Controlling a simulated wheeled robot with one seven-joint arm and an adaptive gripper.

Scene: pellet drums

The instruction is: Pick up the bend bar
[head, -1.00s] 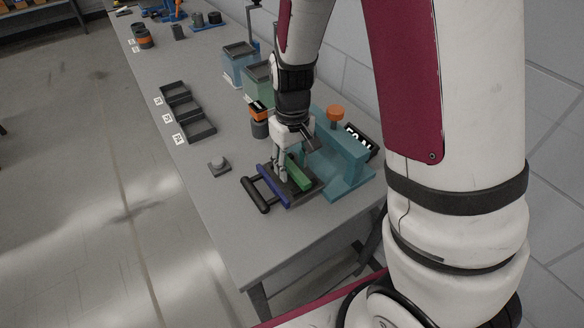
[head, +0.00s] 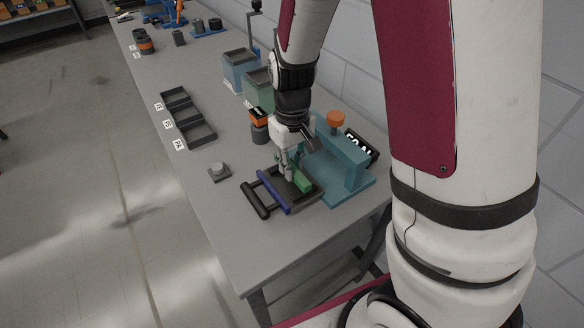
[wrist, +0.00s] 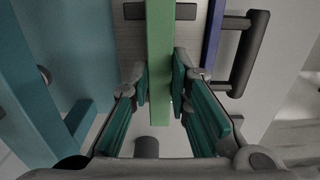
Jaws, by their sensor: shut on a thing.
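A green bar (head: 302,182), which looks like the bend bar, is at the grey-black tray (head: 306,199) on the bench, beside the teal press. In the wrist view the green bar (wrist: 160,50) runs lengthwise between the two fingers. My gripper (head: 290,174) points down and is shut on this bar, and its fingers (wrist: 161,84) sit on either side of it. The fingers hide part of the bar in the head view. I cannot tell whether the bar is clear of the tray.
A blue bar (head: 273,192) and a black handle (head: 255,201) lie just left of the green bar. The teal press (head: 345,165) with an orange knob (head: 335,118) stands close on the right. A small grey button block (head: 219,172) and black trays (head: 187,116) are to the left.

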